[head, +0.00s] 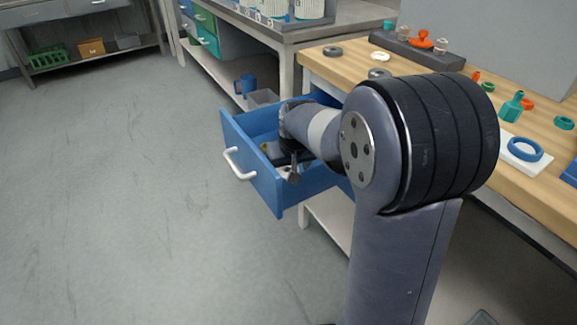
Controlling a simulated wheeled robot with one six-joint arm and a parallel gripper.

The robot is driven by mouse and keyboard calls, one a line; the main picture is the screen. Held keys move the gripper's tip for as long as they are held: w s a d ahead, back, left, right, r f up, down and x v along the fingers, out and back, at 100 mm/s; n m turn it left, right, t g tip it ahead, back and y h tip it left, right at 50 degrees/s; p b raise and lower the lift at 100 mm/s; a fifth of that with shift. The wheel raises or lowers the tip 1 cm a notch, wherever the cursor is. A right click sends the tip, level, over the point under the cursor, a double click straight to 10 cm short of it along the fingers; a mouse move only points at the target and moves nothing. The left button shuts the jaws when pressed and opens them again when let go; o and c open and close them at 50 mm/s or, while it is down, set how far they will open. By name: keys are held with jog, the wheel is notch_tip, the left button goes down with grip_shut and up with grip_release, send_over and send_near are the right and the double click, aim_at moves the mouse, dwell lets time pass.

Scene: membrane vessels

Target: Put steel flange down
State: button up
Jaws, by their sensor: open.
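My gripper (291,172) is over the open blue drawer (252,172), pointing down close behind its front panel. It is open. My arm hides much of it and the right part of the drawer. A small pale grey piece shows beside the fingers, inside the drawer; I cannot tell whether it is the steel flange or whether the fingers touch it. A grey metal ring (332,51) lies flat on the wooden bench top at its far left corner. Another round grey metal part (380,73) lies nearer, partly hidden behind my arm.
A blue jug (246,85) stands on a low shelf behind the drawer. The floor at left is clear.

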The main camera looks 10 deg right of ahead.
jog(key=shift+r, duration=0.3)
jog(key=p+v, duration=0.4)
jog(key=v, duration=0.7)
jog(key=shift+s+r, duration=0.25)
jog(key=shift+r, duration=0.05)
jog(key=shift+c, duration=0.4)
